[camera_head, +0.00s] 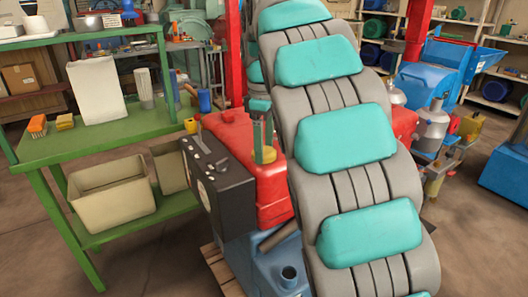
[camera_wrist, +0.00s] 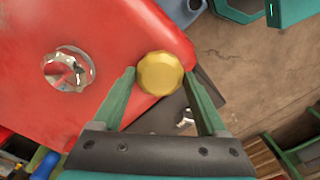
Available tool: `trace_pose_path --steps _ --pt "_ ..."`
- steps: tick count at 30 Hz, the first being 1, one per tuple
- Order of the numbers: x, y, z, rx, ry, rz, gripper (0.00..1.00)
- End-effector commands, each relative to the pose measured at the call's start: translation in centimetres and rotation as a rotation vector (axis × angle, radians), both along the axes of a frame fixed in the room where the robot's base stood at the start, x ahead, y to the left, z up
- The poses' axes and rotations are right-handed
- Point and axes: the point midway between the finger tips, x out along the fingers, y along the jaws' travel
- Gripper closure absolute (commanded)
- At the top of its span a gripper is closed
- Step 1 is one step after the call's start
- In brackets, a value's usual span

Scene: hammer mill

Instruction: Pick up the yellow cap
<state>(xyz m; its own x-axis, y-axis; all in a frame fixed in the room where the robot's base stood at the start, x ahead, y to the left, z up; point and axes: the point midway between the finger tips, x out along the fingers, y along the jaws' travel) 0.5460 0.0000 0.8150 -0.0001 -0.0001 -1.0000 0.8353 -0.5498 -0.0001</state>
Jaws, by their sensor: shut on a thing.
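The yellow cap (camera_wrist: 160,73) is round with a faceted rim. It sits between the green fingertips of my gripper (camera_wrist: 160,82) in the wrist view, and the gripper is shut on it. In the head view the cap (camera_head: 266,156) shows at the lower ends of the fingers of my gripper (camera_head: 264,140), in front of the red housing (camera_head: 235,140). In the wrist view it overlaps the edge of the red housing (camera_wrist: 95,30). I cannot tell whether it touches the housing. A round metal fitting (camera_wrist: 69,70) lies to its left on the red surface.
A black control panel (camera_head: 218,180) with levers stands left of the red housing. A green table (camera_head: 110,140) with a white container (camera_head: 97,90) and an orange brush (camera_head: 37,126) is farther left. My teal-and-grey arm covers the middle right. A blue machine (camera_head: 438,70) stands behind.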

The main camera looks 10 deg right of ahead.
Motion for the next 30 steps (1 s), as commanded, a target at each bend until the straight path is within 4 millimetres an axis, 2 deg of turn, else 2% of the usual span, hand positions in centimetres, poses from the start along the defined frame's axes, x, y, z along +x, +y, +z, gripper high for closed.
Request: trace_pose_path --steps 10,21,30 --pt "0.0 0.0 0.4 0.001 -0.001 0.000 0.80" --pt "0.0 0.2 2.9 0.003 -0.006 0.005 0.80" --pt "0.0 0.2 3.7 0.003 -0.002 0.003 0.80"
